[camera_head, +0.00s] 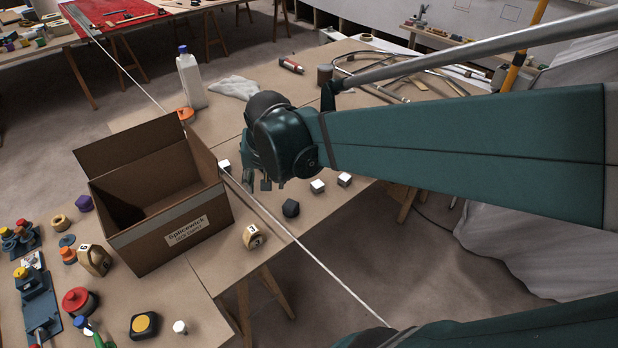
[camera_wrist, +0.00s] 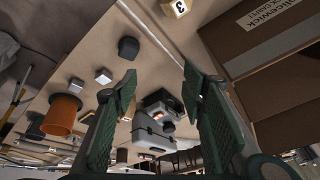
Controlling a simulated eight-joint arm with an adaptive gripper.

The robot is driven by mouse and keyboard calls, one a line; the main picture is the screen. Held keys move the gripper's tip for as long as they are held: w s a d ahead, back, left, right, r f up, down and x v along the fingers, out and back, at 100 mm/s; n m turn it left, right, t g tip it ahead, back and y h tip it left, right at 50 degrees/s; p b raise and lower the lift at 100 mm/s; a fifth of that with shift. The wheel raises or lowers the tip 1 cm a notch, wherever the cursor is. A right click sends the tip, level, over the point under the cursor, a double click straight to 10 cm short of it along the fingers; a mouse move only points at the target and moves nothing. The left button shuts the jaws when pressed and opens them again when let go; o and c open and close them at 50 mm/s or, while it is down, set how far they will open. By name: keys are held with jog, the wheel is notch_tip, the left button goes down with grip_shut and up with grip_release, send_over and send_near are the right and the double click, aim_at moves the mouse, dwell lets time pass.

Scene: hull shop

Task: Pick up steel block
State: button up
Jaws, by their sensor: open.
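Small bright metallic blocks lie on the tan table. In the head view, one block (camera_head: 317,186) and another block (camera_head: 344,179) sit right of my gripper (camera_head: 257,183). A third block (camera_head: 224,165) sits left of it by the carton. I cannot tell which is the steel block. In the wrist view, two blocks show left of the jaws, a nearer block (camera_wrist: 103,76) and a farther block (camera_wrist: 76,85). My gripper (camera_wrist: 159,72) is open above the table. Grey boxy shapes (camera_wrist: 152,132) show between its fingers; I cannot tell what they are.
An open cardboard carton (camera_head: 172,236) stands left of my gripper. A dark faceted block (camera_head: 291,208) and a numbered wooden block (camera_head: 252,237) lie near the front edge. A white bottle (camera_head: 190,80) stands behind. A pale cord (camera_head: 300,243) crosses the table.

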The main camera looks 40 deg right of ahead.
jog(key=w+d+f+m+g+p, duration=0.1)
jog(key=w+d+f+m+p, duration=0.15)
jog(key=d, duration=0.25)
jog(key=w+d+f+m+g+p, duration=0.1)
jog(key=w+d+m, duration=0.15)
jog(key=d, duration=0.35)
jog(key=m+g+p, duration=0.2)
jog(key=m+p, duration=0.2)
jog(key=m, duration=0.2)
send_near(317, 184)
jog(key=shift+w+f, duration=0.2)
jog(key=shift+f, duration=0.5)
jog(key=shift+d+f+b, duration=0.2)
jog(key=shift+f+b, duration=0.2)
jog(key=shift+f, duration=0.85)
jog(key=shift+d+f+b, duration=0.2)
jog(key=shift+f, duration=0.65)
jog(key=shift+d+f+b, duration=0.15)
jog(key=shift+f+b, duration=0.05)
jog(key=shift+f, duration=0.65)
jog(key=shift+d+f+b, duration=0.2)
jog(key=shift+f, duration=0.65)
jog(key=c, duration=1.1)
